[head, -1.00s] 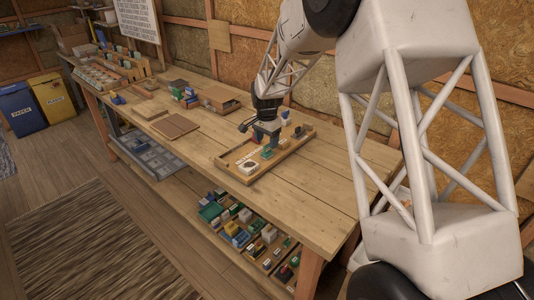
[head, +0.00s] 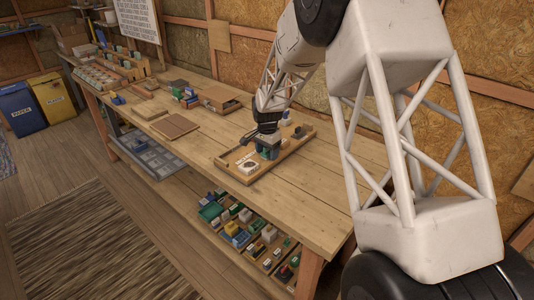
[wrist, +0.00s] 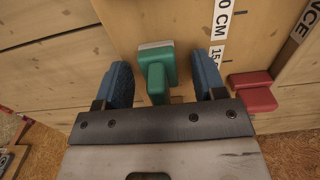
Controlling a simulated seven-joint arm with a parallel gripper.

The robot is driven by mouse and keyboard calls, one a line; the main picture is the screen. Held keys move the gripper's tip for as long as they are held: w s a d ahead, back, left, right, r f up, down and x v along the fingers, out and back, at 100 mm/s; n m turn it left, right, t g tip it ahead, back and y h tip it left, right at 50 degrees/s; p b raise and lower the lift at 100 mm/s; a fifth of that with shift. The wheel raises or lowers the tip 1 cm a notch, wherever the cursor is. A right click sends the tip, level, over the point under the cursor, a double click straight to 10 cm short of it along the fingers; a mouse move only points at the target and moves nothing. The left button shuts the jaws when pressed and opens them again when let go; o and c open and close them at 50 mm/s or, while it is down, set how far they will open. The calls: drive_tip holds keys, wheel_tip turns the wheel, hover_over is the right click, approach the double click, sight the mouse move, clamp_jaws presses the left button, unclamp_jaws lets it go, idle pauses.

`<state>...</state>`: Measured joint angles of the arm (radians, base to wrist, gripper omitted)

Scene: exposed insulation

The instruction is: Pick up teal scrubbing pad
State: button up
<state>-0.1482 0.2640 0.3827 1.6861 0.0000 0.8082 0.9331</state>
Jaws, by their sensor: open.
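The teal scrubbing pad (wrist: 156,66) is in the upper middle of the wrist view, with a pale grey strip along its far edge and a narrower raised teal part on the near side. My gripper (wrist: 163,82) is open, with one blue finger on each side of the pad and visible gaps between. The wrist view does not show clearly how far above the pad the fingers are. In the head view my gripper (head: 268,146) is low over the wooden tray (head: 228,164), and it largely hides the pad there.
A red block (wrist: 252,92) lies right of the right finger, close to it. A white measuring strip (wrist: 221,22) runs beyond that finger. Other small items stand in the tray. The workbench (head: 310,195) is bare in front and to the right of the tray.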

drive_tip(key=shift+c, duration=0.5)
drive_tip(key=c, duration=0.9)
drive_tip(key=shift+r, duration=0.1)
drive_tip(key=shift+r, duration=0.8)
drive_tip(key=shift+s+r, duration=0.2)
drive_tip(key=shift+r, duration=0.7)
drive_tip(key=s+d+r, duration=0.1)
drive_tip(key=s+d, duration=0.1)
drive_tip(key=s, duration=1.3)
drive_tip(key=shift+s+d+r, duration=0.2)
